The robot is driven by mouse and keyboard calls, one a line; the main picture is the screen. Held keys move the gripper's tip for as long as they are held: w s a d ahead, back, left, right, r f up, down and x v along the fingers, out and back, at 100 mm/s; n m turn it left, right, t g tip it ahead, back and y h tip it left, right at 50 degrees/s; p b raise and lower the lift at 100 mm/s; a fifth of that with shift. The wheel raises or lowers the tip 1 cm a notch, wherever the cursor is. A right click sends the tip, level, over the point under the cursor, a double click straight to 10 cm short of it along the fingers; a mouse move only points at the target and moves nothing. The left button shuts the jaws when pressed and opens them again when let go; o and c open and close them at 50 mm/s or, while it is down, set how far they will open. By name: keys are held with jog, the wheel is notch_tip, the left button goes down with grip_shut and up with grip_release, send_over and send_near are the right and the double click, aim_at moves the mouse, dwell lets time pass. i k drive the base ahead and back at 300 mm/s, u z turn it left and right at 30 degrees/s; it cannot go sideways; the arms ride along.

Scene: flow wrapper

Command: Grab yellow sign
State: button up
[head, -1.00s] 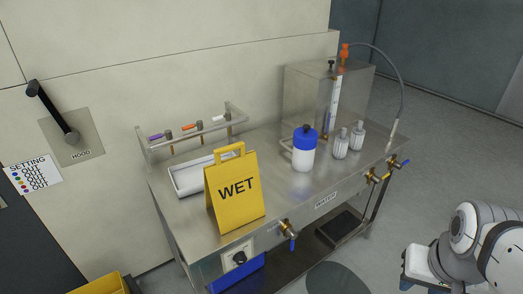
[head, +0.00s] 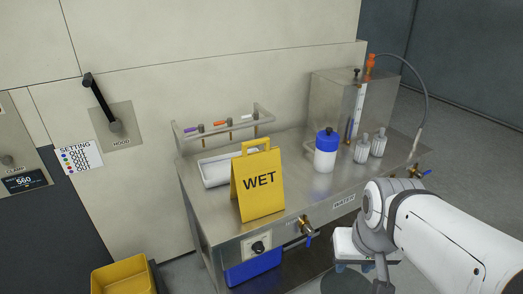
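The yellow sign (head: 258,184) stands upright on the steel table, near its front left edge. It has "WET" in black letters and a handle loop at the top. My arm comes in from the lower right of the head view, in front of the table. The arm's end is low and to the right of the sign, clearly apart from it. The fingers of my gripper cannot be made out, so whether it is open or shut does not show.
A white tray (head: 215,170) lies behind the sign. A blue-capped bottle (head: 325,158) and two small grey-white bottles (head: 369,147) stand to its right. A brass tap (head: 305,226) sticks out of the table front. A yellow bin (head: 122,277) is at lower left.

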aim_at(256, 179)
jog(key=z, duration=0.05)
jog(key=i, duration=1)
jog(key=u, duration=0.05)
